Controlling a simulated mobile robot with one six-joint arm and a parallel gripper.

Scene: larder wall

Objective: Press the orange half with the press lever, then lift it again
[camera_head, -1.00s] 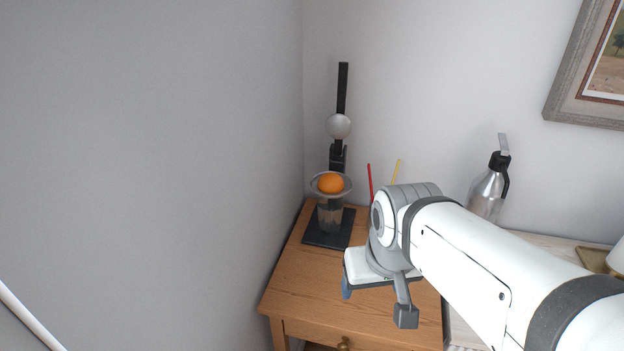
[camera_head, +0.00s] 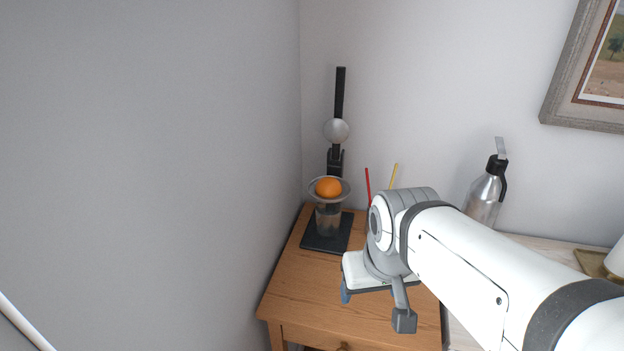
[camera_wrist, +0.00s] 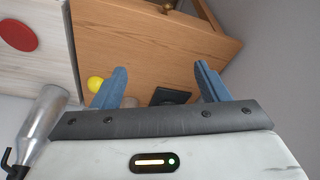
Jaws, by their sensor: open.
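The press stands at the back left of the wooden cabinet in the head view, on a dark base (camera_head: 320,243). Its black lever (camera_head: 340,93) points straight up, with a grey dome (camera_head: 336,131) on it. The orange half (camera_head: 328,187) sits in the round strainer (camera_head: 344,196) above a clear glass (camera_head: 328,218). My gripper (camera_wrist: 161,84) shows in the wrist view with its two blue fingers wide apart and nothing between them. In the head view my arm mostly hides it; it is to the right of and nearer than the press, apart from it.
A silver pump flask (camera_head: 486,194) stands right of the cabinet (camera_head: 290,290). Red (camera_head: 368,186) and yellow (camera_head: 392,177) sticks rise behind my arm. Walls close off the left and back. The cabinet top in front of the press is clear.

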